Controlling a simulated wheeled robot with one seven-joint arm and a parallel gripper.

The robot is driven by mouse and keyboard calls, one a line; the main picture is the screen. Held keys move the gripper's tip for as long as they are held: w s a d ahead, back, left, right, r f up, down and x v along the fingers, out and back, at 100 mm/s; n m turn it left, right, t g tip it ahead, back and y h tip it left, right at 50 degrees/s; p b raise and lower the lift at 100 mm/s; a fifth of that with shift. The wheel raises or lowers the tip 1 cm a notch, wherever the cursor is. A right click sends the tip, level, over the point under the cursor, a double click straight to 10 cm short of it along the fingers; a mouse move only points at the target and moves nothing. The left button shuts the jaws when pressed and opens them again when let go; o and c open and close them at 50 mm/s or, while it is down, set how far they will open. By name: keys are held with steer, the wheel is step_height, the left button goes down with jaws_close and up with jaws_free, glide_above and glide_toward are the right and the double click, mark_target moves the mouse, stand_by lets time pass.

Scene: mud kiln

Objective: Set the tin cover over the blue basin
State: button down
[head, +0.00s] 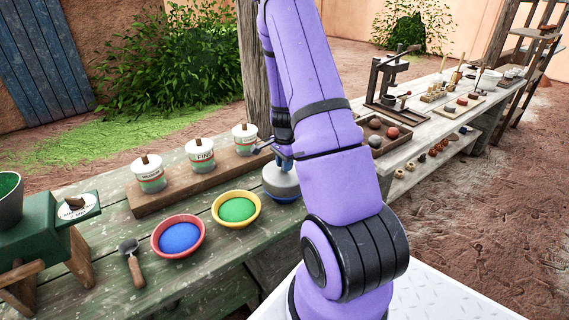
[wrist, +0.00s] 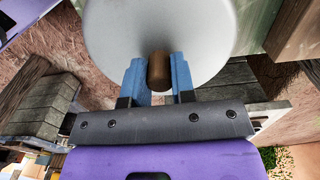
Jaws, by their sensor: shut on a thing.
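My gripper (wrist: 159,78) is shut on the brown knob of the tin cover (wrist: 115,30), a round pale-grey lid filling the top of the wrist view. In the head view the tin cover (head: 279,179) hangs from my gripper (head: 283,160) at the right end of the row of bowls. The blue basin (head: 285,199) shows as a blue rim just under the cover; the rest is hidden by the cover and my arm. I cannot tell whether the cover touches the rim.
A red bowl (head: 158,243) of blue powder and a yellow bowl (head: 218,217) of green powder stand to the left. Lidded jars (head: 202,157) stand on a wooden block behind. A scoop (head: 134,264) lies at the front left. A tray of balls (head: 390,145) is at right.

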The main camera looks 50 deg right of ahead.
steer(key=shift+f, duration=0.5)
steer(key=c, duration=1)
jaws_free()
steer(key=shift+o, duration=0.2)
steer(key=shift+r, duration=0.1)
